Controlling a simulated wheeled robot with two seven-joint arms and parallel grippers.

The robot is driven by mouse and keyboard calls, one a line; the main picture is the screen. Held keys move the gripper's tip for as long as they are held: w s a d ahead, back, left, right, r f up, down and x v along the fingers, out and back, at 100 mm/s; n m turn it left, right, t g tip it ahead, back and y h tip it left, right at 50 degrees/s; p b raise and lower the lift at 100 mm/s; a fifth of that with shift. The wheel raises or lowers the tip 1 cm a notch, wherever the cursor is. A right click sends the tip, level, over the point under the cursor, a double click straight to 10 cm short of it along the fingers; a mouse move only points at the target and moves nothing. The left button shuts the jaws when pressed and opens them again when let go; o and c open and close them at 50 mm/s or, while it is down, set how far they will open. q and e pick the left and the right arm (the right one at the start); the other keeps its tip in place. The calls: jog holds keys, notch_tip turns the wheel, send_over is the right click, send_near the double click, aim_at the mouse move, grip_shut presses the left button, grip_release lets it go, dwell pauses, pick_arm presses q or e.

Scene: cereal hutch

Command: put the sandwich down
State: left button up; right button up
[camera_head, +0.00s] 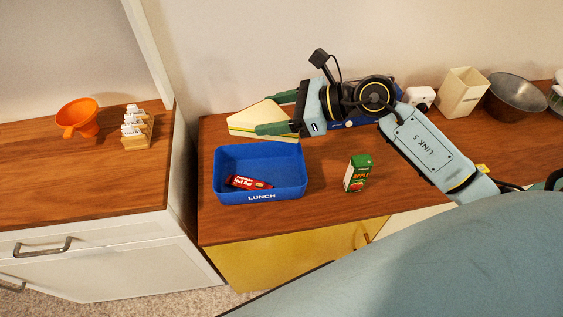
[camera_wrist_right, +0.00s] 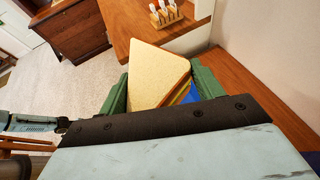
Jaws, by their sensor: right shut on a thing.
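My right gripper (camera_head: 266,113) is shut on the sandwich (camera_head: 250,118), a triangular half with pale bread and a filling edge. In the head view it holds the sandwich behind the lunch box's back rim; I cannot tell how high above the counter. In the right wrist view the sandwich (camera_wrist_right: 155,72) sits between the green fingers. The blue lunch box (camera_head: 231,191), marked LUNCH, stands open on the wooden counter (camera_head: 325,200). My left gripper is not in view.
A green juice carton (camera_head: 357,173) stands right of the box. A blue thing (camera_head: 352,123) lies partly hidden behind my right gripper. A cream container (camera_head: 462,92) and a metal bowl (camera_head: 514,98) stand further right. A gap separates the left counter (camera_head: 60,160).

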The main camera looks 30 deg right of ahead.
aim_at(258, 119)
jog(key=w+a+f+p, duration=0.2)
jog(key=p, duration=0.1)
jog(key=shift+a+m+h, duration=0.3)
pick_arm(q)
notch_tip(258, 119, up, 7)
jog(key=p, duration=0.4)
pick_arm(e)
jog(key=shift+m+t+h, duration=0.3)
jog(key=shift+m+t, duration=0.1)
jog(key=shift+t, duration=0.2)
jog(key=a+f+b, duration=0.1)
jog(key=f, duration=0.2)
jog(key=f+b, duration=0.1)
jog(key=f, duration=0.3)
jog(key=a+f+b, duration=0.1)
jog(key=f, duration=0.3)
jog(key=shift+w+a, duration=0.1)
jog(key=shift+a, duration=0.2)
jog(key=shift+f+b, duration=1.65)
jog(key=shift+f, duration=0.8)
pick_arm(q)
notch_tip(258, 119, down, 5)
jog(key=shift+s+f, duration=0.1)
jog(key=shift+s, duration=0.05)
pick_arm(e)
jog(key=shift+r, duration=0.1)
